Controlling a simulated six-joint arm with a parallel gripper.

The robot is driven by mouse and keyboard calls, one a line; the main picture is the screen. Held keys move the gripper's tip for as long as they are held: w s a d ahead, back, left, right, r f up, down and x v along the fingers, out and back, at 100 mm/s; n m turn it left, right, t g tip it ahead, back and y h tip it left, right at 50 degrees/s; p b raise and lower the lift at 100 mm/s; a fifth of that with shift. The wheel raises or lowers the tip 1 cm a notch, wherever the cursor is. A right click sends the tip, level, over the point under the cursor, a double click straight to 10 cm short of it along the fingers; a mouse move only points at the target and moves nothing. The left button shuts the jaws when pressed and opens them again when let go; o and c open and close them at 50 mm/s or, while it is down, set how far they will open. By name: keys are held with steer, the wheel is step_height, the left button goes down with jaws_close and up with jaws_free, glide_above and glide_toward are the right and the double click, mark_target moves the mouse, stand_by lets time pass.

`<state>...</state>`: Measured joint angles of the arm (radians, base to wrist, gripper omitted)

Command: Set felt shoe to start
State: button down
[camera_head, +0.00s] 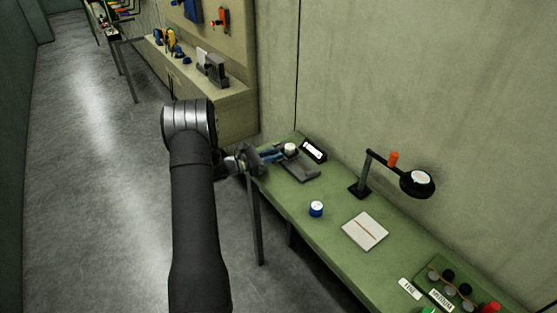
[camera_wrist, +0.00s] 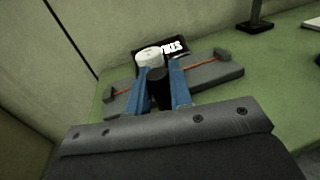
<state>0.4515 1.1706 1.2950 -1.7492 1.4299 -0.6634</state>
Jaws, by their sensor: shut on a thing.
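A grey fixture (camera_head: 300,170) lies at the far end of the green bench. In the wrist view it is a long grey base (camera_wrist: 205,77) with an orange line along it and a raised block at each end. My gripper (camera_head: 277,154) has its blue fingers (camera_wrist: 164,88) shut on a dark upright piece (camera_wrist: 158,90), probably the felt shoe, between the two end blocks. No start mark is readable.
A black sign (camera_head: 314,150) with white lettering stands behind the fixture. A black lamp-like stand (camera_head: 360,187), a blue-and-white round container (camera_head: 316,209) and a pale pad (camera_head: 365,231) stand further along the bench. Several knobs sit on a panel (camera_head: 437,272) at the near end.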

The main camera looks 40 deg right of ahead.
steer(key=w, duration=0.3)
steer(key=shift+w, duration=0.2)
steer(key=c, duration=1.3)
jaws_free()
steer(key=shift+c, duration=0.2)
steer(key=shift+a, duration=0.15)
steer(key=v, duration=1.7)
steer(key=shift+a, duration=0.1)
